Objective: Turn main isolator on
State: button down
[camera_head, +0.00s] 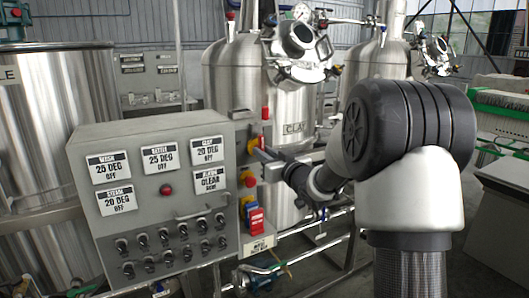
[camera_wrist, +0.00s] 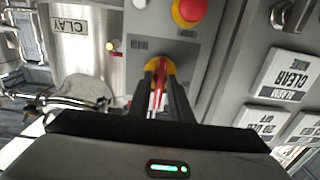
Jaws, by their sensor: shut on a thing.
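The main isolator is a red handle on a yellow round plate (camera_wrist: 160,69), on the grey side face of the control cabinet. In the wrist view my gripper (camera_wrist: 160,88) is shut on the red handle, with a dark finger on each side. The handle runs along the fingers, upright in that view. In the head view my gripper (camera_head: 261,154) reaches the cabinet's right side from the right, and a bit of the isolator's yellow and red (camera_head: 252,146) shows beside the fingertips. The gripper covers part of the handle, and its label is unreadable.
A red mushroom button (camera_head: 249,180) sits below the isolator, with a blue and red switch (camera_head: 254,217) lower down. The cabinet front (camera_head: 165,200) carries labels, a red lamp and several knobs. A steel tank marked CLAY (camera_head: 290,105) stands behind. Pipes run low at the right.

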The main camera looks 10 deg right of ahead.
dwell(0.4)
jog(key=c, duration=1.8)
grip_release()
jog(key=shift+s, duration=0.15)
jog(key=v, duration=1.7)
jog(key=shift+s, duration=0.1)
jog(key=shift+d, duration=0.1)
